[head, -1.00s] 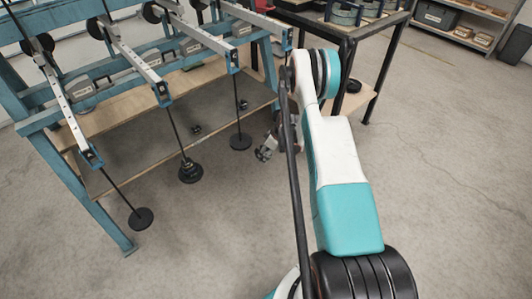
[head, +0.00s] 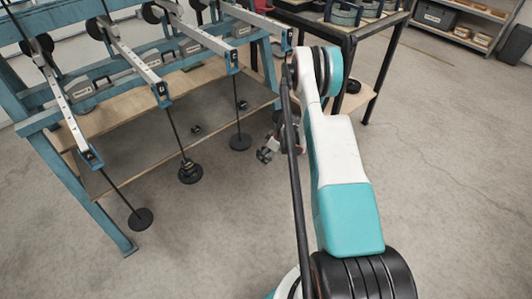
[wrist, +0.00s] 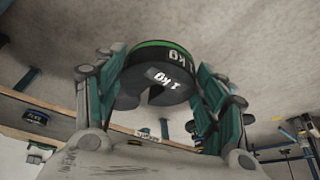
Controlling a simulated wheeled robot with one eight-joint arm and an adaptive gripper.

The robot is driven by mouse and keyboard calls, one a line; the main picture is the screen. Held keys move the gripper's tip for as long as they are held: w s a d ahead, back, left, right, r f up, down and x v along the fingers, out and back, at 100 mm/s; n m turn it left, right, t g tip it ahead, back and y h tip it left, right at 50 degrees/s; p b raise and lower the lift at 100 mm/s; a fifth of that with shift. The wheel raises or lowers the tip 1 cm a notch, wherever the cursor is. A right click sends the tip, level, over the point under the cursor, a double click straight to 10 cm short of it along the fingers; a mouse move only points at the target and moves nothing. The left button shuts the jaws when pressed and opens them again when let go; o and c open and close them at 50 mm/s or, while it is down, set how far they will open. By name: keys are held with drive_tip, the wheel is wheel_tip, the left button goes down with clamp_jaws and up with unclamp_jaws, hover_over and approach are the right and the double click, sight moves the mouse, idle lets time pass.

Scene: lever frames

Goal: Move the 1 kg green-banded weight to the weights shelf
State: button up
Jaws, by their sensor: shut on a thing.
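The 1 kg weight (wrist: 157,75) is a black slotted disc with a green band and white "1 kg" lettering, in the wrist view. My gripper (wrist: 155,90) is shut on it, with one teal finger on each side. The slot faces the lower part of the picture. In the head view my gripper (head: 267,150) is small, partly behind my arm, beside the right end of the lever frame's lower board. The weight cannot be made out there.
The blue lever frame (head: 75,168) stands left, with hangers carrying black discs (head: 190,172) near the floor. A black-framed bench (head: 350,45) with round items on top stands at the back right. Its lower wooden shelf (head: 349,105) holds a dark disc. Open floor lies to the right.

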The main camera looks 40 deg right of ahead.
drive_tip(key=s, duration=0.6)
drive_tip(key=shift+d, duration=0.25)
idle(0.8)
drive_tip(key=shift+r, duration=0.1)
